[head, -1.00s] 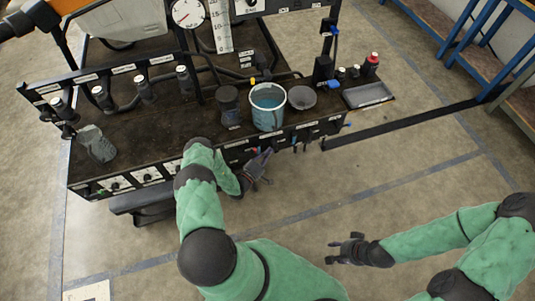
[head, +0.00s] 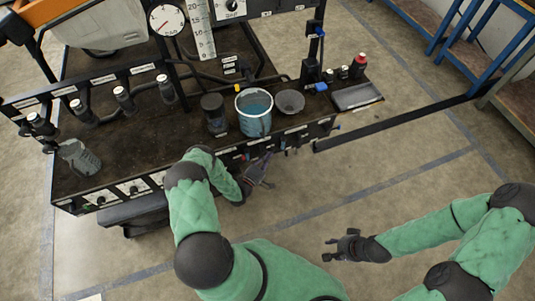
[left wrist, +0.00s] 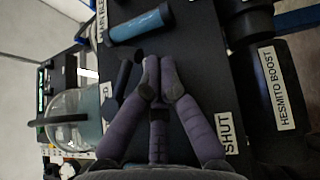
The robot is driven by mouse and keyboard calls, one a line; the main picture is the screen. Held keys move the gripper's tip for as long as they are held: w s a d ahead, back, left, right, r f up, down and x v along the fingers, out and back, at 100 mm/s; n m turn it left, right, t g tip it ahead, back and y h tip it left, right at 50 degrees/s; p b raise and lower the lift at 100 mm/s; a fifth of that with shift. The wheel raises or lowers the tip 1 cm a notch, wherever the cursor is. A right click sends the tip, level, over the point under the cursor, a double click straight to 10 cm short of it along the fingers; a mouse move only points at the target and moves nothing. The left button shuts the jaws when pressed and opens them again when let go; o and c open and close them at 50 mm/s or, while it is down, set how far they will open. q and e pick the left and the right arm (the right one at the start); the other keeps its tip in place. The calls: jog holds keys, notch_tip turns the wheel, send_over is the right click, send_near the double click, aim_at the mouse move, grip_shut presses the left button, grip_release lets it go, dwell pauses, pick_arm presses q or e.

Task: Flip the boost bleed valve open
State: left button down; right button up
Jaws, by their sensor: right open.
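My left gripper (head: 260,170) is just in front of the bench's front panel, below the blue bucket. In the left wrist view its fingertips (left wrist: 159,76) meet, with nothing visible between them. Beyond them is a blue lever handle (left wrist: 140,25) beside a partly cut-off "MAIN BLE…" label. A black lever (left wrist: 122,80) lies just left of the fingers. A "SHUT" label (left wrist: 226,132) is to their right. I cannot tell which lever is the boost bleed valve. My right gripper (head: 346,246) is open and empty over the floor, away from the bench.
The bench top (head: 150,155) carries a blue bucket (head: 253,115), a dark canister (head: 214,115), a grey bowl (head: 290,102) and a clear jug (head: 80,157). A "HESMITO BOOST" label (left wrist: 282,90) is on a black part at right.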

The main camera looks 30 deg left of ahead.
aim_at(274, 152)
pick_arm(q)
jog(key=shift+w+d+r+n+t+y+b, duration=0.15)
jog(key=shift+w+d+r+n+t+b, duration=0.35)
jog(key=shift+t+b, duration=0.25)
jog(key=shift+w+d+r+n+t+y+b, duration=0.15)
jog(key=shift+w+d+r+n+t+b, duration=0.2)
jog(key=shift+w+n+t+b, duration=0.4)
pick_arm(e)
jog(key=shift+w+f, duration=0.2)
jog(key=shift+f, duration=0.6)
jog(key=shift+w+f, duration=0.2)
jog(key=shift+f, duration=0.55)
pick_arm(q)
jog(key=shift+s+r, duration=0.1)
jog(key=shift+s, duration=0.1)
